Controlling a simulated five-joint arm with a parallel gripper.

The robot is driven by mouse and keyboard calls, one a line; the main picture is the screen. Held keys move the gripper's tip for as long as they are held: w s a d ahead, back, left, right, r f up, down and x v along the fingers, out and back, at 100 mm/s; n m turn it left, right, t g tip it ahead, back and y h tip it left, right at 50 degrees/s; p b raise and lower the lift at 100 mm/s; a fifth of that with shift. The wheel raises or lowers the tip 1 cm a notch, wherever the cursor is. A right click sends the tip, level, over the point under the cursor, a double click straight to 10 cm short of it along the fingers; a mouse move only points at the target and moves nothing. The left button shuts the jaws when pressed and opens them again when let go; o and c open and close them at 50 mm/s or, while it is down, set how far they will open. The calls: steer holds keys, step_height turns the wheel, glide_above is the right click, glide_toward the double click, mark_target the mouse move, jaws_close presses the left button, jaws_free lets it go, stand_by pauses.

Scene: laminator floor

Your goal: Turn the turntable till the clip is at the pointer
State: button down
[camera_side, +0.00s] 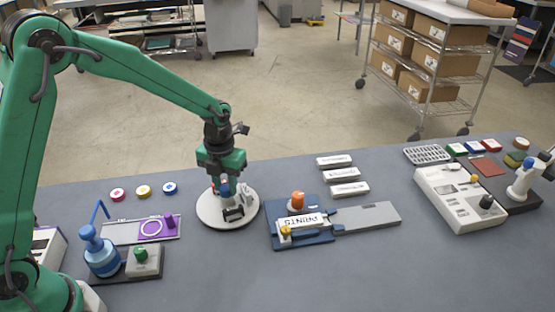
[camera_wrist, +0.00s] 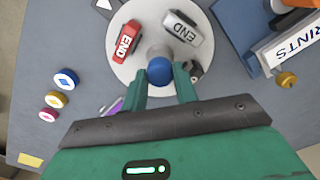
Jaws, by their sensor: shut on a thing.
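The white round turntable (camera_side: 207,212) lies on the grey bench, and its disc also shows in the wrist view (camera_wrist: 128,68). My gripper (camera_wrist: 161,82) is shut on the blue knob (camera_wrist: 159,70) that stands up from the disc; in the side view my gripper (camera_side: 222,182) is over the turntable. A small dark piece (camera_wrist: 196,70), perhaps the clip, is at the disc's right edge, partly hidden by a finger. A white triangle (camera_wrist: 104,4), perhaps the pointer, is cut off at the top left.
A blue press (camera_side: 300,240) with a PRINTS label stands close on the right. Red, yellow and blue discs (camera_side: 143,191) lie behind. The bench's front middle is clear.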

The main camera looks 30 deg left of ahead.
mark_target(225, 188)
steer(key=shift+r+m, duration=0.1)
steer(key=shift+m, duration=0.5)
steer(key=c, duration=1.1)
jaws_free()
steer(key=shift+r, duration=3.85)
steer(key=shift+s+r, duration=0.1)
